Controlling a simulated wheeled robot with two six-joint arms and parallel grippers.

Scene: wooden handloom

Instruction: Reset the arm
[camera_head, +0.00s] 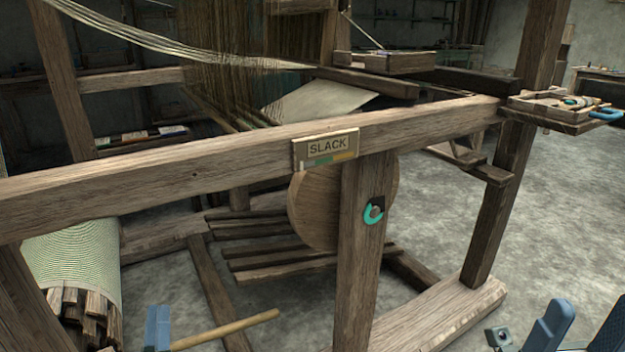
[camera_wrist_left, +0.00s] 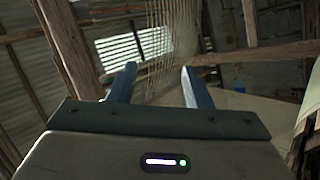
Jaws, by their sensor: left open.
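The rest of that arm is cut off by the frame edge. In the left wrist view the same gripper (camera_wrist_left: 158,72) points up toward the loom's hanging threads (camera_wrist_left: 172,35), its fingers spread and empty. In the head view it is to the right of the loom's front post (camera_head: 355,270) and appears apart from it.
The wooden loom's front beam (camera_head: 200,165) crosses the head view and carries a SLACK sign (camera_head: 326,149). A cloth roll (camera_head: 75,262) is at the left. A blue-headed mallet (camera_head: 225,328) shows low down. A side tray (camera_head: 555,115) holds small tools. Grey floor (camera_head: 550,220) at right is clear.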

